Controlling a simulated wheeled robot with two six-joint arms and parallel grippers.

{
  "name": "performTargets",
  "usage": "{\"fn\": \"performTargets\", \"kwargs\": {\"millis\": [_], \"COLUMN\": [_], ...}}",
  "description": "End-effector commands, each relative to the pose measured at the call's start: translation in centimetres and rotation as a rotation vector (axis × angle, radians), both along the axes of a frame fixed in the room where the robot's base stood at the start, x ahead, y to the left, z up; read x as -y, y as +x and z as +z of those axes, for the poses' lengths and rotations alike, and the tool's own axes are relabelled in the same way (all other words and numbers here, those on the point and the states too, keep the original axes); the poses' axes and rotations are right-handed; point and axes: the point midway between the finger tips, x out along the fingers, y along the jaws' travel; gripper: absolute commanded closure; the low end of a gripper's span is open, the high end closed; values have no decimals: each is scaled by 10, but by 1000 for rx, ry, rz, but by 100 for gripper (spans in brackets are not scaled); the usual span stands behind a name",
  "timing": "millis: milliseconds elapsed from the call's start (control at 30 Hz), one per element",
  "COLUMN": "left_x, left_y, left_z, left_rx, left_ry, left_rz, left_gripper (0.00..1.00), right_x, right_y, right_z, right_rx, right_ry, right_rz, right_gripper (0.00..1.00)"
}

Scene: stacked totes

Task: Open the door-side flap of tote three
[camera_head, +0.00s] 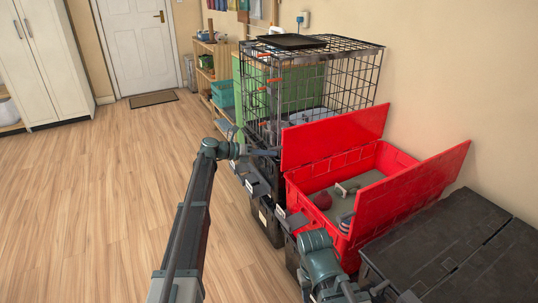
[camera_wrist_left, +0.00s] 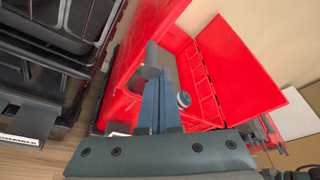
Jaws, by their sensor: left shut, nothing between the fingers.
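The red tote (camera_head: 310,195) stands with its top open; I cannot read a number on it. Its door-side flap (camera_head: 335,137) stands raised, leaning a little toward the door. Its opposite flap (camera_head: 410,190) is raised too. My left gripper (camera_head: 276,153) is shut and empty, beside the left edge of the door-side flap; whether it touches is unclear. In the left wrist view its shut fingers (camera_wrist_left: 160,95) are in front of the red tote, with a raised flap (camera_wrist_left: 245,65) at the right. My right arm is at the bottom of the head view, its fingertips too unclear to judge.
A red ball (camera_head: 322,201), a grey handled object (camera_head: 347,187) and a striped item (camera_head: 345,223) lie in the red tote. A wire crate (camera_head: 330,85) stands behind it. Black lidded totes (camera_head: 460,250) are at the near right. The wooden floor at left is clear.

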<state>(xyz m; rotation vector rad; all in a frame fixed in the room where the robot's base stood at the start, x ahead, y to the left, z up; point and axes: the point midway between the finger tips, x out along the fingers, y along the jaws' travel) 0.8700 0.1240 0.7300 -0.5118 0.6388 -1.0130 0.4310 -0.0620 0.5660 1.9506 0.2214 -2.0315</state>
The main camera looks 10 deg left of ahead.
Motion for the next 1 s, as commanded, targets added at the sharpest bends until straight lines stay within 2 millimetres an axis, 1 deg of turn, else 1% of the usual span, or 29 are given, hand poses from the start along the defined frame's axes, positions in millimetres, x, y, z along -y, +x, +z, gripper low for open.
{"fn": "performTargets", "kwargs": {"millis": [67, 167, 333, 367, 400, 600, 700, 833, 1000], "left_x": [1, 7, 21, 8, -2, -41, -56, -69, -76], "left_y": [-3, -11, -38, -35, -37, -48, -53, -57, -59], "left_z": [-1, -4, -11, -7, -6, -3, -3, -2, -2], "left_rx": [0, 0, 0, 0, -1, 0, 1, 0, 0], "left_ry": [0, 0, 0, 0, 0, 0, 0, 1, 0], "left_rz": [0, 0, -1, 4, 5, 4, 3, 1, 1], "left_gripper": [100, 100, 100, 100, 100, 100, 100, 100, 100], "right_x": [0, 0, 0, 0, 0, 0, 0, 0, 0], "right_y": [0, 0, 0, 0, 0, 0, 0, 0, 0], "right_z": [-1, -4, -11, -7, -6, -3, -2, -2, -2], "right_rx": [0, 0, 1, 1, 0, 0, 0, 0, 0], "right_ry": [0, 0, -2, -2, -1, -1, -1, 0, 0], "right_rz": [0, 0, 0, 0, 0, 0, 0, 0, 0], "right_gripper": [50, 50, 50, 50, 50, 50, 50, 50, 50]}}
